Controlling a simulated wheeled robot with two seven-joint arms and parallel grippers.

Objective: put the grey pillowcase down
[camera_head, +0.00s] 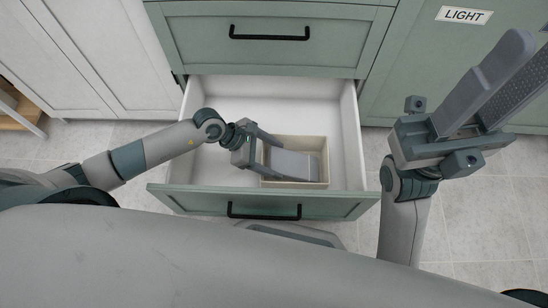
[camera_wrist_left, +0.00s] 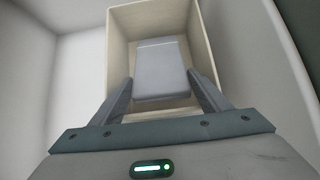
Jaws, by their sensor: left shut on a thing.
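The grey pillowcase (camera_head: 293,164) is a folded flat bundle inside a small beige box (camera_head: 325,160) in the open drawer. In the left wrist view the pillowcase (camera_wrist_left: 162,62) lies between the fingers of my left gripper (camera_wrist_left: 160,85), within the walls of the box (camera_wrist_left: 118,42). My left gripper (camera_head: 268,151) is shut on the near end of the pillowcase, at the box's left side. I cannot tell whether the pillowcase touches the box floor. My right gripper (camera_head: 512,80) is raised at the right, fingers apart and empty.
The white-lined drawer (camera_head: 350,130) is pulled out from the green cabinet, with free room around the box. A closed drawer (camera_head: 270,55) is above it. A green door at the right bears a "LIGHT" label (camera_head: 464,15). White doors (camera_head: 85,50) stand at the left.

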